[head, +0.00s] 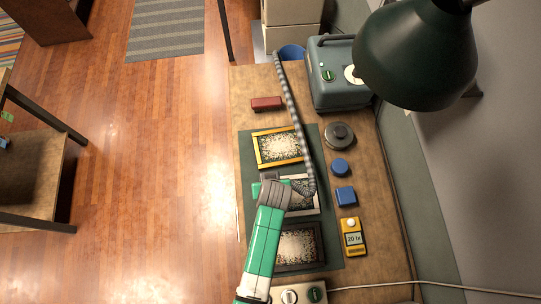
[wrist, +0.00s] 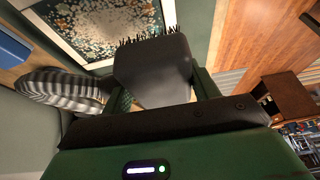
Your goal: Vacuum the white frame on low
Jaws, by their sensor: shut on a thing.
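The white frame (head: 303,209) lies on the green mat, between a yellow frame (head: 277,147) and a dark frame (head: 298,245); my arm hides part of it. My gripper (head: 276,192) is over its left part, shut on the dark brush nozzle (wrist: 153,70). In the wrist view the bristles point toward the speckled panel of the white frame (wrist: 100,25); I cannot tell whether they touch it. The ribbed grey hose (head: 292,105) runs to the grey-green vacuum (head: 325,92) at the back right. Its green dial (head: 328,75) is too small to read.
A dark green lamp (head: 415,55) hangs over the right side. A red block (head: 266,104), round dark tin (head: 339,136), blue items (head: 345,195) and yellow meter (head: 353,236) stand around the green mat (head: 246,165). A control box (head: 300,294) sits at the near edge.

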